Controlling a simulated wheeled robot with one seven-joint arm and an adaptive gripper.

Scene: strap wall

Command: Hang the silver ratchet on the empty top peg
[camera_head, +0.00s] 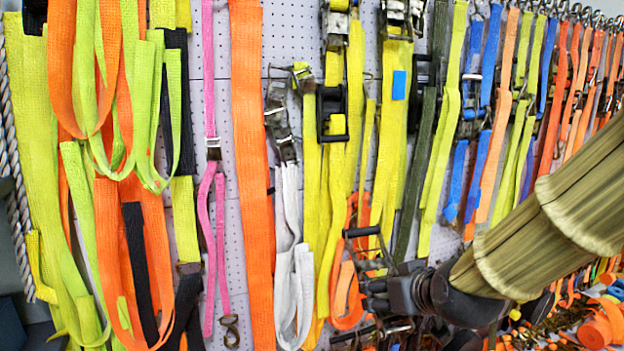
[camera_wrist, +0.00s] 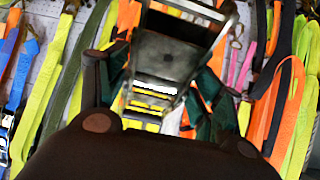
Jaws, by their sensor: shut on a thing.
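My gripper (camera_head: 376,284) is in front of the strap wall, at the lower middle of the head view. In the wrist view its dark green fingers (camera_wrist: 160,88) are shut on the silver ratchet (camera_wrist: 168,52), a metal frame with a dark plate and bright crossbars. In the head view the ratchet is mostly hidden by my gripper and blends into the straps; a black bar (camera_head: 361,232) shows just above the fingers. I cannot clearly make out the empty top peg among the hanging straps.
The grey perforated wall (camera_head: 300,40) is crowded with straps. A metal buckle with a white strap (camera_head: 287,190) hangs left of my gripper. Yellow straps with ratchets (camera_head: 334,110) hang above it. Blue and orange straps (camera_head: 487,110) hang to the right.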

